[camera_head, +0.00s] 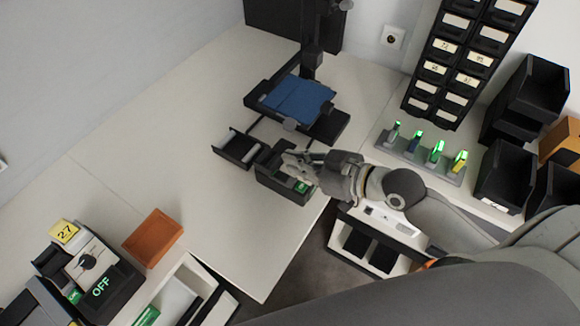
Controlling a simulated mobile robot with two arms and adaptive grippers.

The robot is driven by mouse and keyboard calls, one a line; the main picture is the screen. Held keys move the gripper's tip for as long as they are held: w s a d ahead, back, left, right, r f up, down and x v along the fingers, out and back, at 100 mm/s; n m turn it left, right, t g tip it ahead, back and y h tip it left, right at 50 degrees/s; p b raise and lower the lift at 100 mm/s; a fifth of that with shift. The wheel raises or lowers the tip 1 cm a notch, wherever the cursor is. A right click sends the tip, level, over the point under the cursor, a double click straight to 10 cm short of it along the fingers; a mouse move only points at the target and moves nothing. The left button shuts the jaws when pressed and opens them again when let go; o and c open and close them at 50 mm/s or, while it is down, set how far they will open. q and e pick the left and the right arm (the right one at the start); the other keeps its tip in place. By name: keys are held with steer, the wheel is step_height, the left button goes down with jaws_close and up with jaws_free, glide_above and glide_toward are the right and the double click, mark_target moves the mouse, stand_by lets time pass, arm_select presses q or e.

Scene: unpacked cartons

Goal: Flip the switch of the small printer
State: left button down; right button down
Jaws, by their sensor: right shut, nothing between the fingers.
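The small printer stands on the white table in the upper middle, with a dark frame (333,128) and a blue plate (298,97). A dark control box (270,178) sits in front of it, with a small green-lit spot (302,187) on its right part, likely the switch. My right gripper (289,159) reaches in from the right and is shut and empty. Its fingers are over the control box and hide part of its top. I cannot tell whether they touch it. The left gripper is not in view.
A small dark open tray (238,147) lies left of the control box. A grey rack (420,160) with several green-lit sticks stands on the right, near black bins (505,172). An orange box (153,237) and a box reading OFF (118,298) are lower left. The middle-left table is clear.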

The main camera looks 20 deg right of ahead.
mark_target(282, 177)
steer(key=x, duration=0.2)
steer(key=shift+w+a+f+p, duration=0.15)
steer(key=shift+f+p, duration=0.2)
steer(key=shift+f, duration=0.1)
step_height(282, 177, down, 2)
steer(key=shift+f, duration=0.2)
steer(key=shift+s+d+f, duration=0.2)
steer(key=shift+s+f, duration=0.05)
steer(key=shift+f, duration=0.2)
steer(key=shift+s+d+f+b, duration=0.1)
steer(key=shift+s+f+b, duration=0.05)
steer(key=shift+f+b, duration=0.5)
steer(key=shift+r+p, duration=0.2)
steer(key=shift+p, duration=0.15)
